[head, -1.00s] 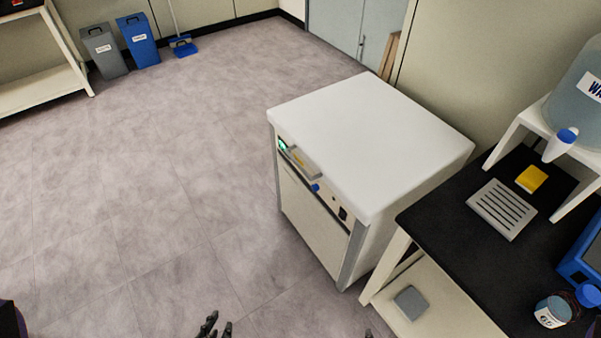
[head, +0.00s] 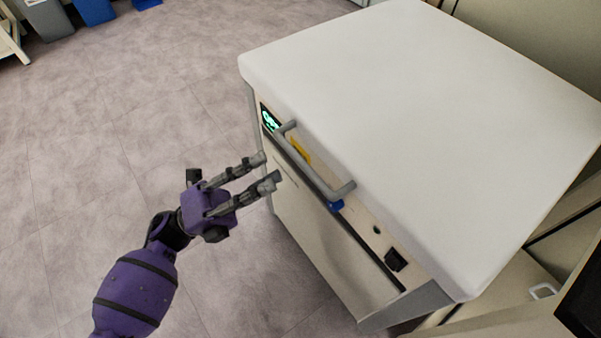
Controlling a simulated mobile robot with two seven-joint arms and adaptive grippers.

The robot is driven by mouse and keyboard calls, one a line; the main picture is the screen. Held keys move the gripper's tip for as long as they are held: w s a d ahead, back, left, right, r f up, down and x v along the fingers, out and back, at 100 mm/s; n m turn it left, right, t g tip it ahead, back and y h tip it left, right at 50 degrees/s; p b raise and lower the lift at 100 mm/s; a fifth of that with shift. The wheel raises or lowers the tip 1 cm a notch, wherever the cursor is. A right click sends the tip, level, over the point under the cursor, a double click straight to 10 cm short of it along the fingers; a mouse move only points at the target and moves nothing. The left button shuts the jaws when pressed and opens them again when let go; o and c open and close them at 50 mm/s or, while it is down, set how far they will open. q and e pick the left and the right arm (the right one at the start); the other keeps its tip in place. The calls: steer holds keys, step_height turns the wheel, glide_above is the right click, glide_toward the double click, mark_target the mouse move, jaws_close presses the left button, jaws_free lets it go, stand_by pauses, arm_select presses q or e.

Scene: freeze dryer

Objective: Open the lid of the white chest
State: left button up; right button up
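The white chest (head: 300,225) stands right of centre in the head view. Its thick white lid (head: 420,110) is closed and lies flat on top. A grey bar handle (head: 318,178) sticks out at the lid's front edge. Below it is a front panel with a green display (head: 269,118), a yellow label, a blue part and a black switch (head: 396,260). My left gripper (head: 270,168) is open and empty, its two fingers pointing right toward the handle. A small gap seems to lie between the fingertips and the handle. My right gripper is not in view.
The floor (head: 110,130) left of the chest is clear. A grey bin (head: 47,18) and a blue bin (head: 94,8) stand far off at the top left. A bench with a dark top (head: 583,305) is close by at the lower right.

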mark_target(301, 159)
arm_select(q)
steer(key=d+r, duration=0.1)
steer(key=d, duration=0.1)
steer(key=d+r+m+g, duration=0.1)
steer(key=d, duration=0.1)
steer(key=w+d+r+m, duration=0.1)
steer(key=d, duration=0.2)
steer(key=shift+r+g, duration=0.3)
jaws_close()
